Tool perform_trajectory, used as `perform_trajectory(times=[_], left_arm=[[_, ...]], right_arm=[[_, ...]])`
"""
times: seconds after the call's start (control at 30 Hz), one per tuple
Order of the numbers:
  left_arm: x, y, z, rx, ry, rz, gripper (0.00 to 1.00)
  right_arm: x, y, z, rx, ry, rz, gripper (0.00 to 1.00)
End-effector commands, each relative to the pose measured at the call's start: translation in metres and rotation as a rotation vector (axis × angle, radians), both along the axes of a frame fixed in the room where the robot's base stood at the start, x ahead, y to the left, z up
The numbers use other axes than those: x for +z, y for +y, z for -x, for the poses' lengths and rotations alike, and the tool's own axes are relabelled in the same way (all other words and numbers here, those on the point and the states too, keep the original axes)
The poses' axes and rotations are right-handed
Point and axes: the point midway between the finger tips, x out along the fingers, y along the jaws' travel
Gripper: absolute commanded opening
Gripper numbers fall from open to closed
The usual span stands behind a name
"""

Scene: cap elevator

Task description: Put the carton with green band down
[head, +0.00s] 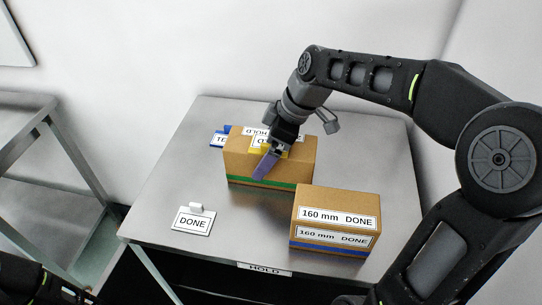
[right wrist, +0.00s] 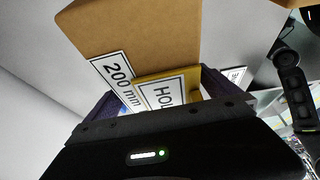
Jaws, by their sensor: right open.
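The carton with the green band (head: 240,165) stands upright on the steel table (head: 160,190), toward the back. It also shows in the right wrist view (right wrist: 140,25), with a "200 mm" label (right wrist: 117,82) and a yellow-edged "HOLD" tag (right wrist: 167,92) on it. My right gripper (head: 268,158) is open and comes down over this carton from above. One purple finger pad hangs in front of the carton's front face; the other is hidden behind it in the head view. I cannot tell whether the pads touch the carton. My left gripper does not show.
A second carton with a blue band (head: 335,220), labelled "160 mm DONE", stands at front right. A "DONE" sign (head: 193,221) stands at front left. A blue-edged sign (head: 218,138) is partly hidden behind the green-band carton.

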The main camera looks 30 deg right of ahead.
Motion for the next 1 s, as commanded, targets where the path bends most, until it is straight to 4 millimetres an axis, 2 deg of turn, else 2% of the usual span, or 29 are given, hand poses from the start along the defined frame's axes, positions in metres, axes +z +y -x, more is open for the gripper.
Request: perform_trajectory(times=[0.63,1.0], left_arm=[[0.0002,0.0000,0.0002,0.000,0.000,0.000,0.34],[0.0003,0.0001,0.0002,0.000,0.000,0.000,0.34]], right_arm=[[-0.0037,0.0012,-0.0013,-0.002,-0.002,0.000,1.00],[-0.0037,0.0012,-0.0012,-0.002,-0.002,0.000,0.71]])
